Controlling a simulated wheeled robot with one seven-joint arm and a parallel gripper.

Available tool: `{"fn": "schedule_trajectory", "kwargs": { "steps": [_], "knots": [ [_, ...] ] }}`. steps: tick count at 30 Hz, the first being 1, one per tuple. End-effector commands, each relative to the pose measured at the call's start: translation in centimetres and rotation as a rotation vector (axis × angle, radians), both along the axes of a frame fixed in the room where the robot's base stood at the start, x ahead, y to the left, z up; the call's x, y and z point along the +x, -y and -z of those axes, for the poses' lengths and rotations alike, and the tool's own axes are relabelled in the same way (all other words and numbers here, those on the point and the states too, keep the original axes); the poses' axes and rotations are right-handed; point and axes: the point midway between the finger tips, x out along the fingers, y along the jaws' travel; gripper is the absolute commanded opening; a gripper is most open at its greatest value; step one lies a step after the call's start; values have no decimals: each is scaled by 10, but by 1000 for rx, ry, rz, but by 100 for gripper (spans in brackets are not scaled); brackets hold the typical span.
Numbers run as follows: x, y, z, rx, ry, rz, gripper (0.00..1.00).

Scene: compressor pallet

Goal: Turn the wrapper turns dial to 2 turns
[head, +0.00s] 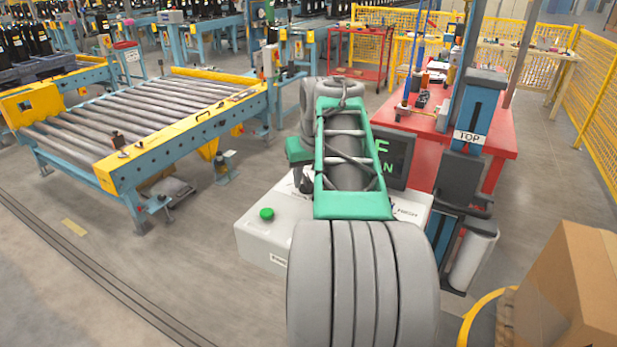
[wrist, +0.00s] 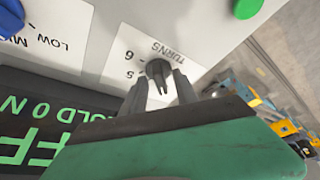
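The wrapper turns dial (wrist: 158,69) is a small dark grey knob with a narrow pointer, on a white label marked TURNS (wrist: 168,47) in the wrist view. The label appears upside down, with a 6 to the left of the knob; the other figures are small or hidden. The pointer extends down in the picture, between my fingers. My gripper (wrist: 161,88) has its two dark fingers on either side of the dial, with white panel showing between them and the pointer. Whether the tips touch the knob is unclear. In the head view my arm hides the dial.
The white control box (head: 265,235) has a green button (head: 267,213). A blue knob (wrist: 9,16) and a dark display (wrist: 40,120) with green letters are near the dial. A roller conveyor (head: 140,110) stands left; cardboard boxes (head: 560,300) stand at lower right.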

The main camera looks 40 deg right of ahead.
Motion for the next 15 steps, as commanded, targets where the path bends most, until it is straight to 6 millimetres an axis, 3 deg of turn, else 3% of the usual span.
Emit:
{"fn": "schedule_trajectory", "kwargs": {
  "steps": [2,15],
  "knots": [
    [0,0,0,0,0,0,35],
    [0,0,0,0,0,0,0]
  ]
}}
